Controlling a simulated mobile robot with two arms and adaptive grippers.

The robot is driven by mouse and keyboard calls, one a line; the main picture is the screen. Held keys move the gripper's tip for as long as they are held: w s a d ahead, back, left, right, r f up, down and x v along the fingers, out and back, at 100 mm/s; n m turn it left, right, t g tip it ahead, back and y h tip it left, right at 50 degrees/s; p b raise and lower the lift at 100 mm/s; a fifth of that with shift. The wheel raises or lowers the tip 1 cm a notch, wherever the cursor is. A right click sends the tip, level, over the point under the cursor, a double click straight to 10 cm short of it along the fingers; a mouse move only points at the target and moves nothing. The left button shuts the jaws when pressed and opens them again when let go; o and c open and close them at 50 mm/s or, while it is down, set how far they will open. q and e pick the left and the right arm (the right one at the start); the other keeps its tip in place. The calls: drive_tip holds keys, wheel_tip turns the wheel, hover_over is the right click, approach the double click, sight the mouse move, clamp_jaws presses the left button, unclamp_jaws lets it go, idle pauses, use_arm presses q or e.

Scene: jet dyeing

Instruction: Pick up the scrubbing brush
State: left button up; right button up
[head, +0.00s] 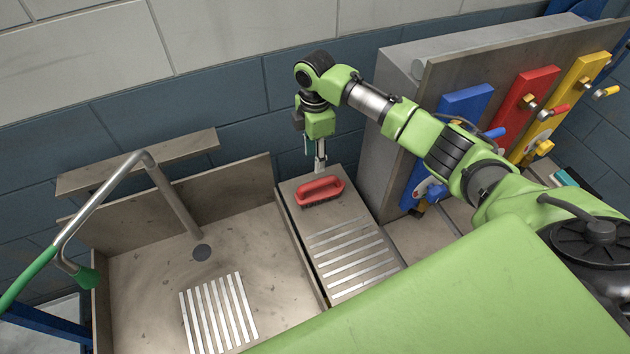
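The scrubbing brush (320,191) has a red handle and dark bristles. It lies bristles down on the far end of the grey metal drainboard (327,218), right of the sink. My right gripper (316,160) points down just behind and above the brush in the picture. Its fingers are small and partly overlap, so I cannot tell how far apart they are. Nothing shows held in it, and the brush appears to rest on the board. My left gripper is not in view.
The sink (150,275) with a slatted grate (218,312) lies to the left, with a green-ended faucet (148,160) over it. A grey cabinet (385,140) with blue, red and yellow valve panels stands close on the right. A wall rises behind.

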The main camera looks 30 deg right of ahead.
sight(320, 181)
drive_tip(key=shift+d+f, duration=0.2)
drive_tip(key=shift+f, duration=0.4)
drive_tip(key=shift+d+f, duration=0.15)
drive_tip(key=shift+f, duration=0.4)
wheel_tip(320, 181, down, 5)
drive_tip(key=b, duration=0.2)
drive_tip(key=shift+w+r+b, duration=0.15)
drive_tip(key=shift+b, duration=0.25)
drive_tip(key=shift+f, duration=0.25)
drive_tip(key=shift+f+b, duration=0.25)
drive_tip(key=shift+b, duration=0.2)
drive_tip(key=f+b, duration=0.3)
drive_tip(key=d+f+b, duration=0.1)
drive_tip(key=f+b, duration=0.1)
drive_tip(key=shift+s, duration=0.3)
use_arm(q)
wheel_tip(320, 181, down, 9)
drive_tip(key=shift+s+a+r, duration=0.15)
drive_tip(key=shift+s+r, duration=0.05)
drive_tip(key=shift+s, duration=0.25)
use_arm(e)
drive_tip(key=shift+r, duration=0.1)
clamp_jaws()
